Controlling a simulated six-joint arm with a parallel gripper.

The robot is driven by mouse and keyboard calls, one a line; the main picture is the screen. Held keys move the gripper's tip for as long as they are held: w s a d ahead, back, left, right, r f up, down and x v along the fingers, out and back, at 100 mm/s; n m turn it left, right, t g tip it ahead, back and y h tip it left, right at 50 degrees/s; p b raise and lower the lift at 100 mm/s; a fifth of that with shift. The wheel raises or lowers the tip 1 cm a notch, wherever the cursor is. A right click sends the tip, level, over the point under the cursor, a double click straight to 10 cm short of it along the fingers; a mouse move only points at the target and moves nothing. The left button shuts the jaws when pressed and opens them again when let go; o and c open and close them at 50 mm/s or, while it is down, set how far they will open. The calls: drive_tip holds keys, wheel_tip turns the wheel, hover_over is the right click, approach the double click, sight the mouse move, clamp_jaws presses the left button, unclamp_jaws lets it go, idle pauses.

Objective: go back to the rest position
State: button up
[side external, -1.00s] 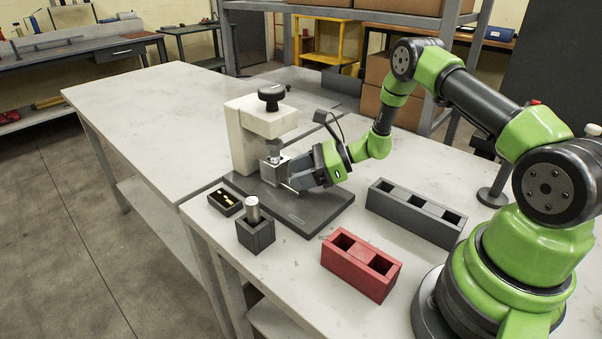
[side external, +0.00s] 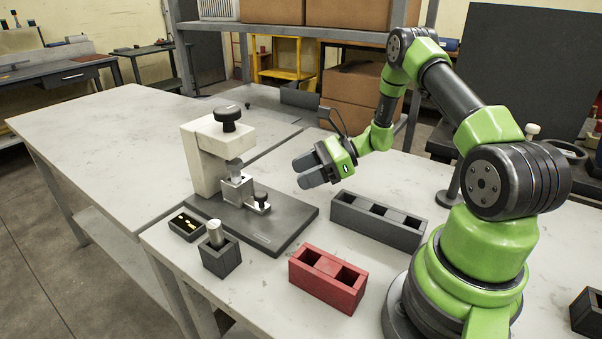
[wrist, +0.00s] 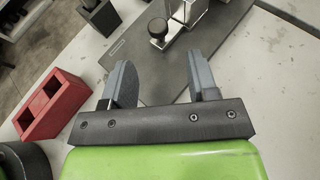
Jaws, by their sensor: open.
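My gripper (side external: 308,170) is open and empty, in the air to the right of the press-like fixture (side external: 203,165). In the wrist view both fingers of my gripper (wrist: 163,75) are spread with nothing between them. The fixture has a cream body, a black top knob (side external: 227,117) and a dark base plate (side external: 262,229). A metal block (side external: 238,190) stands under its head, with a small dark-knobbed part (side external: 260,200) beside it. That knob also shows in the wrist view (wrist: 158,27). My fingers are apart from the fixture.
A red two-slot block (side external: 328,280), a long dark grey slotted block (side external: 377,219), a grey holder (side external: 220,257) with a metal cylinder (side external: 214,231) and a small dark tray (side external: 187,225) stand around the fixture. Another dark box (side external: 588,312) is at the right edge. The left table is largely clear.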

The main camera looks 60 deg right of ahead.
drive_tip(key=shift+a+r, duration=0.1)
drive_tip(key=s+a+r+n+g+h, duration=0.1)
drive_tip(key=s+a+r+n+g, duration=0.2)
drive_tip(key=a+r+n, duration=0.4)
drive_tip(key=s+a+r+n+g+h, duration=0.1)
drive_tip(key=s+a+r+n+g, duration=0.15)
drive_tip(key=a+r+n, duration=0.4)
drive_tip(key=s+a+r+n+t+h, duration=0.1)
drive_tip(key=s+r+n+t+h, duration=0.2)
drive_tip(key=s+r+n, duration=0.6)
drive_tip(key=s+h, duration=0.2)
drive_tip(key=s, duration=0.2)
drive_tip(key=shift+h, duration=0.3)
